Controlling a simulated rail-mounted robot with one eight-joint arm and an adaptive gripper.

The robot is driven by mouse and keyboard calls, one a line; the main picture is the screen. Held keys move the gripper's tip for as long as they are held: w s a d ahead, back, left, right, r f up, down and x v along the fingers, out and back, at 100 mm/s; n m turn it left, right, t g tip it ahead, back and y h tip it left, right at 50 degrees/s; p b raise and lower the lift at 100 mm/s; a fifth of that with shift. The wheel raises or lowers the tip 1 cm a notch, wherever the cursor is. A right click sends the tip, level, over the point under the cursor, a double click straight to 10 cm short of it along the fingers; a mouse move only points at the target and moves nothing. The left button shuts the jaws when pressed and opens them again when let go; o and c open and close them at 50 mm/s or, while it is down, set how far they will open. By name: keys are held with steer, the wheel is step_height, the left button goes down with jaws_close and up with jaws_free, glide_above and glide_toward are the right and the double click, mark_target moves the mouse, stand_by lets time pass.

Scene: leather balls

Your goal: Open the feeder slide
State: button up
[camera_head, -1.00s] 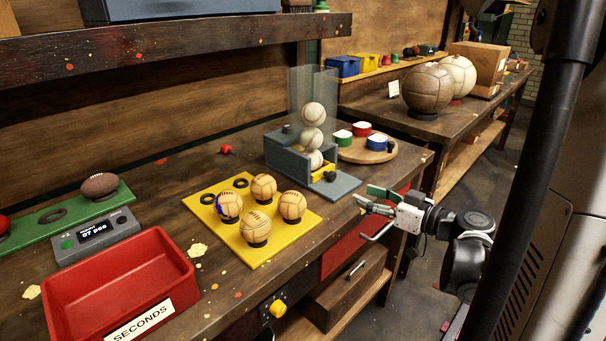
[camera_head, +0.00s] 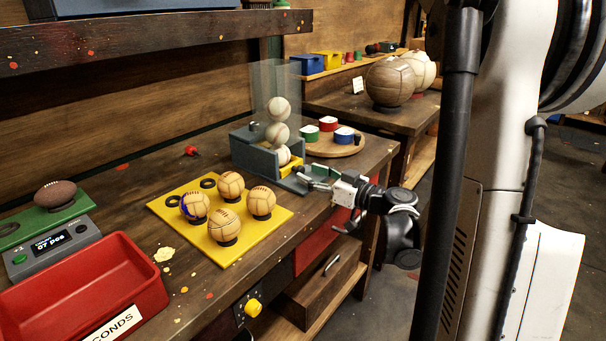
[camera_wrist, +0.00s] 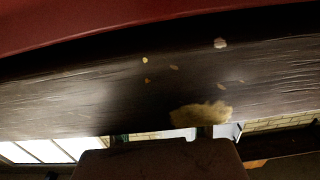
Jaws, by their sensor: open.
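The feeder (camera_head: 243,152) is a grey box on the bench with a clear upright chute holding a column of white baseballs (camera_head: 278,133). A bit of its yellow slide (camera_head: 288,169) shows low at the front; my fingers partly cover this area. My gripper (camera_head: 308,179) is open and empty at the feeder's front right, over its grey base plate. I cannot tell whether a finger touches the slide. The wrist view shows neither feeder nor slide.
A yellow tray (camera_head: 236,252) with several tan balls lies to the left. A round wooden board (camera_head: 343,151) with coloured cups stands behind my gripper. A red bin (camera_head: 75,289) is at front left. The wrist view shows a dark wooden edge (camera_wrist: 80,100) below a red surface.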

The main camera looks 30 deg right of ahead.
mark_target(302, 171)
steer(key=shift+x, duration=1.5)
jaws_close()
